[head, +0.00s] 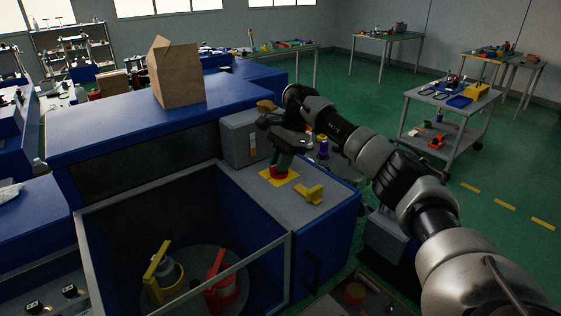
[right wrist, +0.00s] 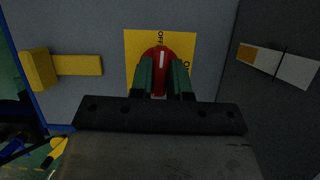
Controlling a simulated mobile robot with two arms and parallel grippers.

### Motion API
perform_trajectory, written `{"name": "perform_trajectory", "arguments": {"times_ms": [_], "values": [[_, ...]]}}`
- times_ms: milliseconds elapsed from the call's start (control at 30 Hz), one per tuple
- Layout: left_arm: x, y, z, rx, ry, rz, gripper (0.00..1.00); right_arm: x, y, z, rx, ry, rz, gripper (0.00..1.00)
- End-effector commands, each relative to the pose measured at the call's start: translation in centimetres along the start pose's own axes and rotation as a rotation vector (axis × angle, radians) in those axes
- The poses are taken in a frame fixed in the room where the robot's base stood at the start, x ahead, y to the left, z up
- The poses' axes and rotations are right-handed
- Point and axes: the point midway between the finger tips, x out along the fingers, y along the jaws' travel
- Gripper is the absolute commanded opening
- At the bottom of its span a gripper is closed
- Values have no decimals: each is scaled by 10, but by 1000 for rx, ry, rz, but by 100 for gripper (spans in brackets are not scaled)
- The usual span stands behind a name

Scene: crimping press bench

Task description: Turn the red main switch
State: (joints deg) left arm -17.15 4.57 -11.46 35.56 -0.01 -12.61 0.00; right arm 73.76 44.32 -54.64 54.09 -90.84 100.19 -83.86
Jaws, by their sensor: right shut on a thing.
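The red main switch (right wrist: 158,52) is a round red knob with a white line on a yellow plate (right wrist: 133,42). The line runs upright in the right wrist view, towards a sideways label that seems to read OFF. A second label right of the knob is hard to read. My right gripper (right wrist: 161,75) has its green fingers on either side of the knob, shut on it. In the head view, my right gripper (head: 281,161) reaches down onto the red switch (head: 279,171) on the grey panel top. The fingers hide part of the knob. My left gripper is not in view.
A yellow handle (head: 309,193) stands on the panel close to the switch, and a grey box (head: 240,139) rises behind. A framed guard (head: 182,275) at the front left encloses yellow and red clamps. A cardboard box (head: 177,75) sits on the blue housing.

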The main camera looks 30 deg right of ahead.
Motion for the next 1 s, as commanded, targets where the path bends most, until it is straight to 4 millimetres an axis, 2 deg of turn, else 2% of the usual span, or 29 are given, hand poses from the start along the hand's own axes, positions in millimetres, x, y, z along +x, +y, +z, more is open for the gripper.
{"name": "perform_trajectory", "arguments": {"times_ms": [667,700,833,1000], "values": [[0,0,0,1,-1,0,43,-1,-1,1,-57,1,21,0],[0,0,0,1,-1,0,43,-1,-1,1,-57,1,21,22],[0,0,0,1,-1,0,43,0,0,1,-57,1,21,41],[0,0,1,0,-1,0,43,0,0,0,-56,1,22,43]]}}
